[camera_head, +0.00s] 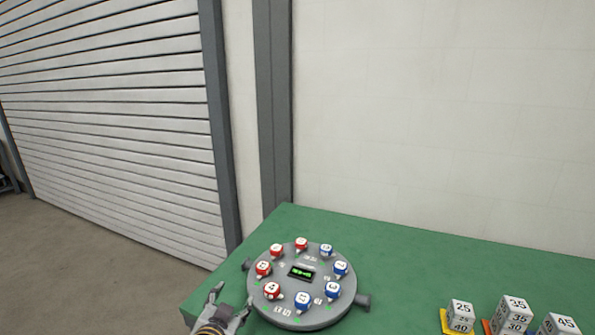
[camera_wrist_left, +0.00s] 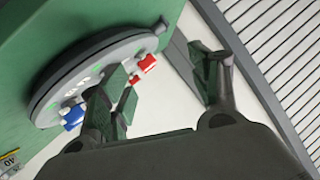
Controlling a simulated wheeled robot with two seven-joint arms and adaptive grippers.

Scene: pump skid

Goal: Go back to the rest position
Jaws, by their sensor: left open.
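My left gripper (camera_head: 229,304) is at the lower edge of the head view, just left of the round grey device (camera_head: 285,312). Its two fingers stand apart and nothing shows between them. I cannot tell whether a finger touches the device. My right gripper is not in view.
The device bears red and blue numbered pieces around a small display (camera_head: 302,272). It sits on a green table (camera_head: 400,262). Numbered blocks (camera_head: 515,312) stand at the lower right. A slatted shutter (camera_head: 110,120) and a pale wall (camera_head: 440,110) stand behind. The table's middle is clear.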

